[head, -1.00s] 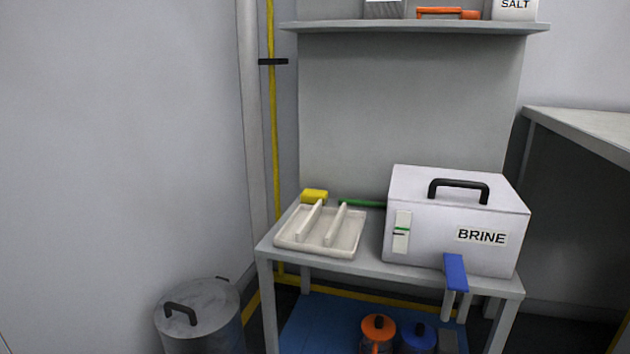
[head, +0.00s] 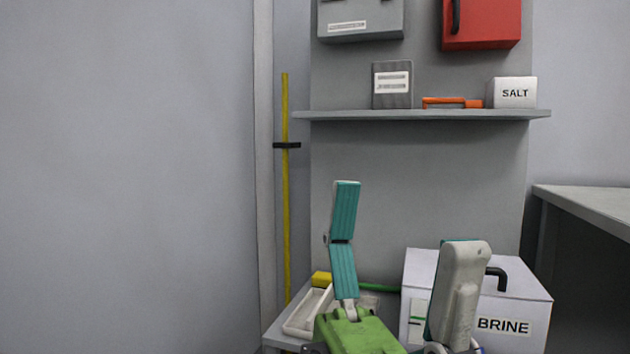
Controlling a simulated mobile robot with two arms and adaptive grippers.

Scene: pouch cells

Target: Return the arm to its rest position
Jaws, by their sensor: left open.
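My left gripper (head: 407,214) has come up from the bottom edge of the head view, in front of the small table. Its two fingers, with teal pads, stand wide apart and point upward. Nothing is between them. Its green body (head: 355,332) hides part of the white tray (head: 304,312), and one finger hides part of the white BRINE box (head: 525,318). My right gripper is not in view.
A shelf (head: 420,115) behind holds a grey box (head: 392,85), an orange tool (head: 453,102) and a SALT box (head: 514,92). A yellow pole (head: 286,200) stands left of it. A bench (head: 590,208) is at right. The left wall side is free.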

